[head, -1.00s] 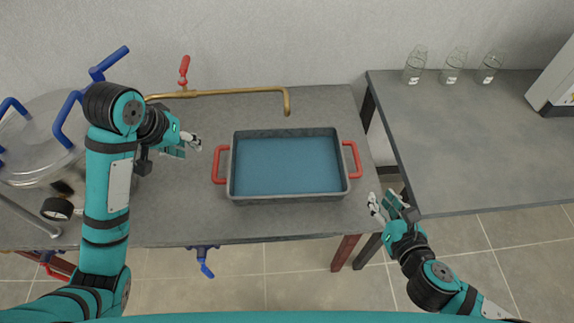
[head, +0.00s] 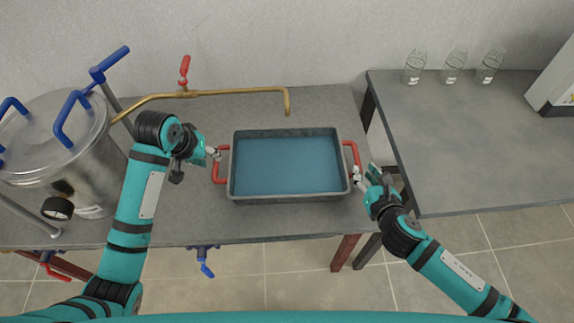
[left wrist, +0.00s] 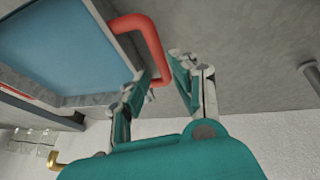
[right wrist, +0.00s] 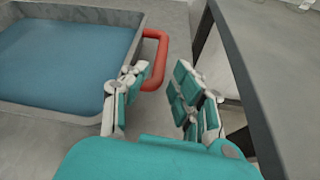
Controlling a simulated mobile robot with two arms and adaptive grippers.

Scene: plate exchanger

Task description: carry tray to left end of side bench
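A grey tray (head: 290,197) with blue liquid or a blue floor and a red handle at each end sits on the left bench. My left gripper (head: 216,154) is open at the tray's left red handle (head: 216,172); in the left wrist view the handle (left wrist: 150,45) reaches toward the gap between the fingers (left wrist: 163,78). My right gripper (head: 366,174) is open at the right red handle (head: 356,155); in the right wrist view that handle (right wrist: 160,55) lies just beyond the fingers (right wrist: 165,85). The side bench (head: 470,150) stands at the right.
A steel vessel (head: 90,160) with blue handles and a gauge stands at the left. A brass pipe (head: 230,93) runs behind the tray. Several glass bottles (head: 452,68) stand at the back of the side bench, with a white box (head: 555,85) at its right. A gap separates the benches.

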